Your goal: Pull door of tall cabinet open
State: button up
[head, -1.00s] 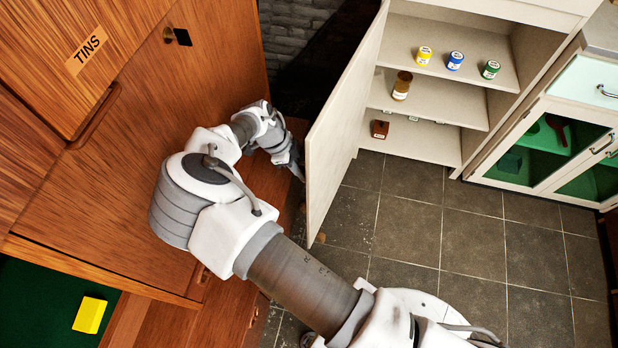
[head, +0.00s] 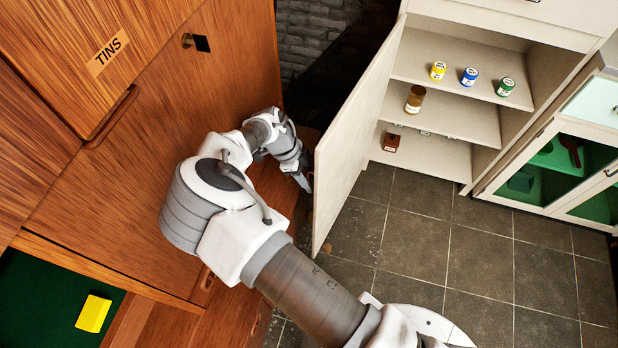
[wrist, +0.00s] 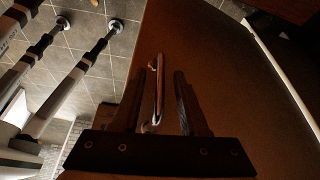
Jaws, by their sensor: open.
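A cream tall cabinet (head: 562,30) stands at the back right in the head view. Its door (head: 350,140) stands ajar at a wide angle, showing shelves inside. My gripper (head: 306,183) is beside the outer face of this door, near its free edge. In the wrist view my gripper (wrist: 160,76) is open, with a metal bar handle (wrist: 159,88) between its two fingers. The handle sits on a dark brownish panel (wrist: 225,90); shadow leaves unclear which panel this is. Contact between fingers and handle cannot be told.
A wooden wall unit (head: 140,140) labelled TINS fills the left. Several small jars, including a blue one (head: 469,77), stand on the cream shelves. A low glazed cabinet (head: 560,170) is at right. The tiled floor (head: 450,265) is clear beyond my arm. A yellow block (head: 93,313) lies lower left.

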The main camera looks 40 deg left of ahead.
jog(key=v, duration=1.1)
jog(key=shift+r, duration=0.35)
